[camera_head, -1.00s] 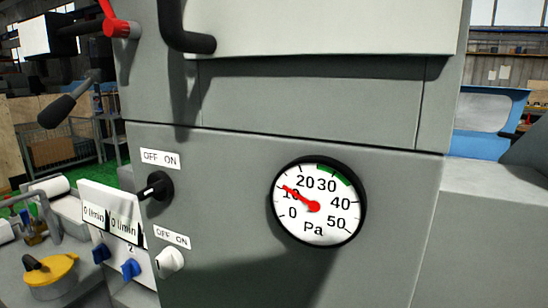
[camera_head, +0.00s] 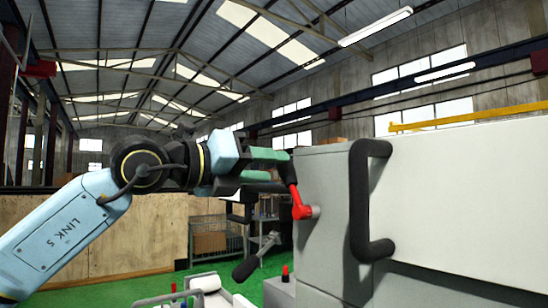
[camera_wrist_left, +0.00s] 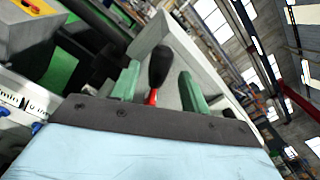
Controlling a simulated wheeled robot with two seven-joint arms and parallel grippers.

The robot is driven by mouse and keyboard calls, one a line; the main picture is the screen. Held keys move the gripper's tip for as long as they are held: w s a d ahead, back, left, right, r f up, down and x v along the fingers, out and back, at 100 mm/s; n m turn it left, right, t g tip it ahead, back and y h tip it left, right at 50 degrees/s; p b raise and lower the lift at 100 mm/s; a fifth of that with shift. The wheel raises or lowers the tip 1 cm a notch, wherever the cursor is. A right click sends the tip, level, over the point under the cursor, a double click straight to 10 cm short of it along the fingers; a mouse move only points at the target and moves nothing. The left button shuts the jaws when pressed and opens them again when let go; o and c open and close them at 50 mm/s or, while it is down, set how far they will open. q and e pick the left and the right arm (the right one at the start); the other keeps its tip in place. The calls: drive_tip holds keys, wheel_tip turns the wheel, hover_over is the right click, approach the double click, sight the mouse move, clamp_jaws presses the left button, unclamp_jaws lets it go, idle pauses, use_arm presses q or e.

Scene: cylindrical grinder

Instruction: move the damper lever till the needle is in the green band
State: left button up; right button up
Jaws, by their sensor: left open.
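The damper lever is red, with its hub (camera_head: 303,211) on the left side of the grey cabinet (camera_head: 325,170). Its red arm leans up and slightly left. In the left wrist view the black grip (camera_wrist_left: 158,66) stands between the two open green fingers, with visible gaps on both sides. My left gripper (camera_wrist_left: 160,74) is open there. The pressure gauge and its needle are out of view. My right gripper is not in view.
A black bar handle (camera_head: 362,200) sticks out from the cabinet's white front panel (camera_head: 460,190), right of the lever. A dark knobbed handle (camera_head: 246,268) is below my gripper. A wire shelf (camera_head: 212,240) stands behind on the green floor.

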use_arm(q)
drive_tip(key=shift+x, duration=1.1)
clamp_jaws()
